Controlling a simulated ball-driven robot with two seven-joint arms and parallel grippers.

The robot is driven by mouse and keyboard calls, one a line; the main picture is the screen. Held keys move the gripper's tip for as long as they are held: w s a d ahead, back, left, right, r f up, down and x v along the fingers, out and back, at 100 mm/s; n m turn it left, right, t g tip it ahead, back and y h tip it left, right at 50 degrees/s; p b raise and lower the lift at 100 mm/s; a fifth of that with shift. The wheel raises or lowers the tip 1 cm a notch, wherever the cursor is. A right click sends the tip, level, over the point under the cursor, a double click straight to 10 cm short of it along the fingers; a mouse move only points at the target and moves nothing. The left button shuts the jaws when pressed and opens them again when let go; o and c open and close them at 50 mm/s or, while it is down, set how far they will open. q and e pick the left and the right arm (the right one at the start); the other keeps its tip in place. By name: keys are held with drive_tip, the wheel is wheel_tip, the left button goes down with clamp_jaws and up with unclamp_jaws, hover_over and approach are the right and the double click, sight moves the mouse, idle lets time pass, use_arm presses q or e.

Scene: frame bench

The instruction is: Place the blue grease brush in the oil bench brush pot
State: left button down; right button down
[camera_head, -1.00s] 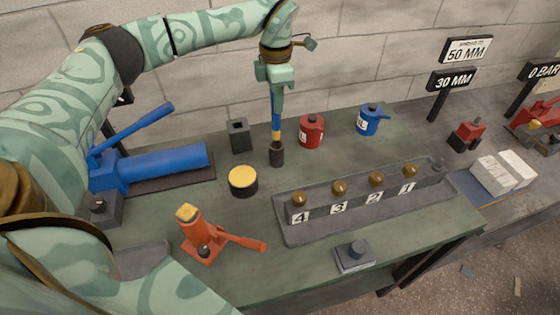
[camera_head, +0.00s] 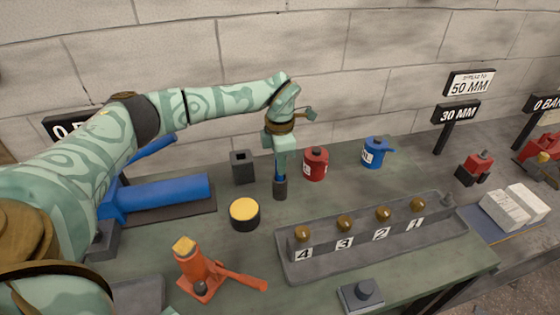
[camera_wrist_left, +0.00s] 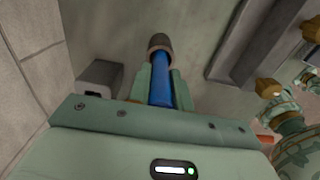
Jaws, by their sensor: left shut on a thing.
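The blue grease brush (camera_head: 279,169) is upright in my left gripper (camera_head: 281,156), which is shut on its handle. My right gripper is not in view.
A dark block with a square hole (camera_head: 243,167) stands left of the pot, and a red can (camera_head: 315,164) to its right. A yellow-topped tin (camera_head: 244,213) is in front. A numbered rack (camera_head: 375,252) lies front right, an orange jack (camera_head: 197,270) front left.

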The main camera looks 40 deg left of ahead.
use_arm(q)
drive_tip(key=c, duration=1.3)
unclamp_jaws()
drive_tip(key=shift+f, duration=0.1)
drive_tip(key=shift+o, duration=0.2)
drive_tip(key=shift+f, duration=0.1)
drive_tip(key=shift+f+b, duration=0.2)
drive_tip(key=shift+b, duration=0.45)
wheel_tip(320, 180, up, 17)
drive_tip(key=p, duration=0.5)
drive_tip(key=shift+s, duration=0.25)
drive_tip(key=shift+a, duration=0.1)
